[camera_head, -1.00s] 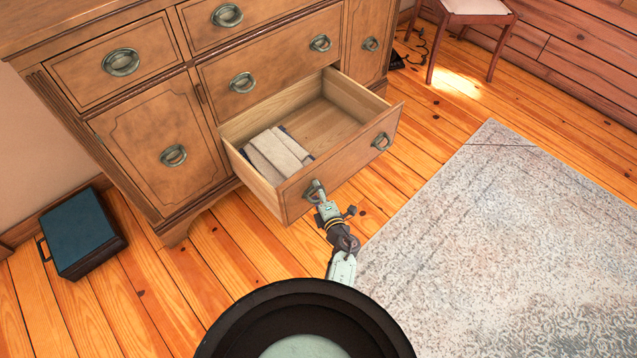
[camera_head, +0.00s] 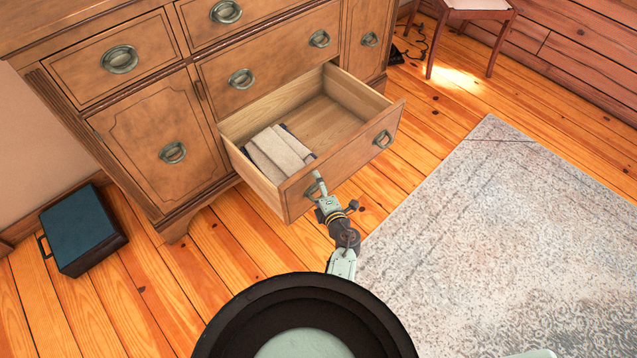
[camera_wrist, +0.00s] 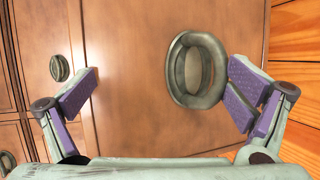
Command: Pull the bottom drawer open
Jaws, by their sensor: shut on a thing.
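The bottom drawer (camera_head: 345,163) of the wooden dresser stands pulled out, its inside in sight. Folded beige cloth (camera_head: 278,153) lies in its left part. My gripper (camera_head: 320,186) is at the drawer's left handle, shut on it, and partly hides it in the head view. In the wrist view, the oval metal handle (camera_wrist: 176,72) shows between my two fingers, close to the right one; the fingers look well apart and contact is unclear. The drawer's right handle (camera_head: 383,139) is free.
A dark blue case (camera_head: 80,230) lies on the floor at the left. A pale rug (camera_head: 500,235) covers the floor at the right. A chair (camera_head: 470,15) stands at the back right. Bare floorboards surround the drawer.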

